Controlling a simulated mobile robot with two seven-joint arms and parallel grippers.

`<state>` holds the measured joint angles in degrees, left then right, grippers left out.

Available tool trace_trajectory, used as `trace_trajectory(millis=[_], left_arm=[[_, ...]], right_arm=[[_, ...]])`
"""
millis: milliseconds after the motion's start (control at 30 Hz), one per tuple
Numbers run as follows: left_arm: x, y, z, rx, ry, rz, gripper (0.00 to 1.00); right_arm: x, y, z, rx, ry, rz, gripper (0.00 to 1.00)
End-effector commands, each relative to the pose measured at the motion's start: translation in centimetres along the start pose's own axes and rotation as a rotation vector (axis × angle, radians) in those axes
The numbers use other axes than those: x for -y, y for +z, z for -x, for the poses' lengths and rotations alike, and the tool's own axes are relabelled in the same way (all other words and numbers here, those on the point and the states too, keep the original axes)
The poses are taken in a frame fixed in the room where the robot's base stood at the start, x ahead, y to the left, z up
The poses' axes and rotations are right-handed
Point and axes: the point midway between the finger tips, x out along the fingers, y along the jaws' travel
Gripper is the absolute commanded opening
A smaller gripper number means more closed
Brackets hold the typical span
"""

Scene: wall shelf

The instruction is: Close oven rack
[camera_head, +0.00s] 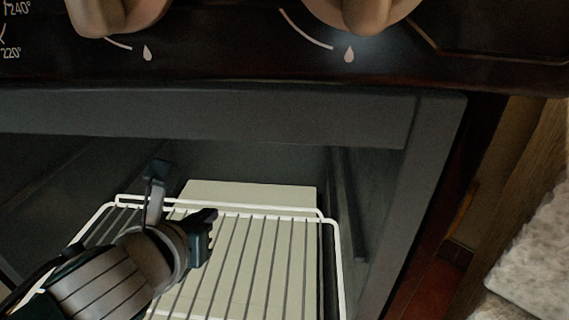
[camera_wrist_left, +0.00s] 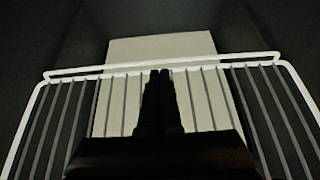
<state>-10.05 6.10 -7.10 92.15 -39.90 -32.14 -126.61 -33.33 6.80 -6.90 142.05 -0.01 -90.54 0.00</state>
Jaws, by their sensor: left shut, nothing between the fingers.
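The oven rack (camera_head: 300,214) is a white-framed wire shelf inside the dark oven. Its far rail runs across the cavity, and its near part leaves the bottom of the head view. In the left wrist view the rack's frame (camera_wrist_left: 110,71) shows ahead of the fingers. My left gripper (camera_head: 209,218) is over the rack near its far rail. Its fingers (camera_wrist_left: 161,75) are shut together and empty. I cannot tell whether they touch the wires. My right gripper is not in view.
The oven opening has a grey frame (camera_head: 435,150), with knobs (camera_head: 365,12) above it. A pale flat panel (camera_head: 290,194) lies beyond and below the rack. A wooden side and a pale stone-like surface (camera_head: 535,245) stand at the right.

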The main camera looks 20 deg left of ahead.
Motion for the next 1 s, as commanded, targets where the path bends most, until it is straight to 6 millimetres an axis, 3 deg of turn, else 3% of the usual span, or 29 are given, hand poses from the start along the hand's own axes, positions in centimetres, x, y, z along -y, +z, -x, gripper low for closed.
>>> trace_trajectory(millis=[633,767,1000], left_arm=[[-0.1,0.8,-1.3,0.001,0.001,-0.001,0.00],[-0.1,1.8,-2.7,0.002,0.001,-0.003,0.00],[-0.2,4.2,-7.0,0.004,0.004,-0.004,0.00]], right_arm=[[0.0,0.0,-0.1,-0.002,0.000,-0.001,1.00],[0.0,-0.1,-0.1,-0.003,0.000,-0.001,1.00],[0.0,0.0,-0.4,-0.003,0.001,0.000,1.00]])
